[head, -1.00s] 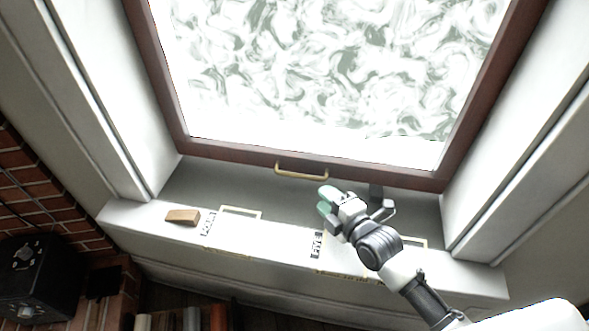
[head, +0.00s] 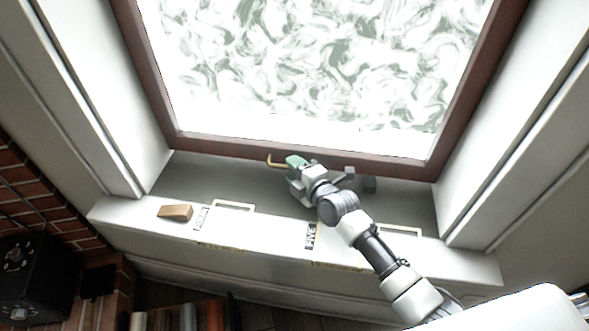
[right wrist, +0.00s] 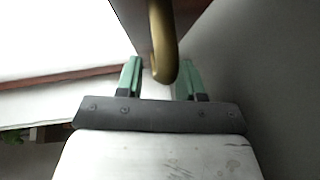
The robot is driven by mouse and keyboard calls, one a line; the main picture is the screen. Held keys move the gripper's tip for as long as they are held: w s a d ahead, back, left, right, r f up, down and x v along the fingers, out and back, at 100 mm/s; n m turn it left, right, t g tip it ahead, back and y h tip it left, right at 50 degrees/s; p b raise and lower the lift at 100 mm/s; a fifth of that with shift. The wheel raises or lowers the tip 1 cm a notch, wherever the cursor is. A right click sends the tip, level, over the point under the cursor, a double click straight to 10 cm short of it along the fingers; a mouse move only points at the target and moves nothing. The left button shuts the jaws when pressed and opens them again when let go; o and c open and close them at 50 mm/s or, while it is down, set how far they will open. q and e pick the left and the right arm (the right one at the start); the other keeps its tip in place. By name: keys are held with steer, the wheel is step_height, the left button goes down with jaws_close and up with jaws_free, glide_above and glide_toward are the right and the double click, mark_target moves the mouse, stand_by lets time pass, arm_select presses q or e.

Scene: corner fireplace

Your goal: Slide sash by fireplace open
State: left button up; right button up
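The sash (head: 385,160) has a dark red-brown frame around a pale swirled pane and stands above the grey sill in the head view. Its brass handle (head: 272,161) is on the bottom rail, its right part hidden behind my right gripper (head: 294,164). In the right wrist view, the handle (right wrist: 163,45) comes down between the two green fingertips of my right gripper (right wrist: 160,80), which stand apart on either side of it. I see no clear contact with either finger. My left gripper is out of view.
A wooden wedge-like block (head: 176,212) lies on the white ledge (head: 270,227) at left. Labelled cards or frames also lie along this ledge. Brickwork (head: 30,185) and a black box (head: 38,277) are at lower left. White jambs flank the sash.

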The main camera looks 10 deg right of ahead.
mark_target(295, 84)
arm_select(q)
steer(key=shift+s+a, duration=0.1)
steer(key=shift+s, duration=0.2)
arm_select(e)
jaws_close()
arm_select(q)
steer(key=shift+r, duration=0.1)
arm_select(e)
steer(key=shift+r, duration=0.15)
arm_select(q)
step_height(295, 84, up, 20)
steer(key=p, duration=2)
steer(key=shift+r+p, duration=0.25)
steer(key=shift+p, duration=0.1)
arm_select(e)
step_height(295, 84, up, 25)
steer(key=shift+f, duration=0.1)
steer(key=shift+o, duration=0.2)
jaws_free()
steer(key=shift+f, duration=0.2)
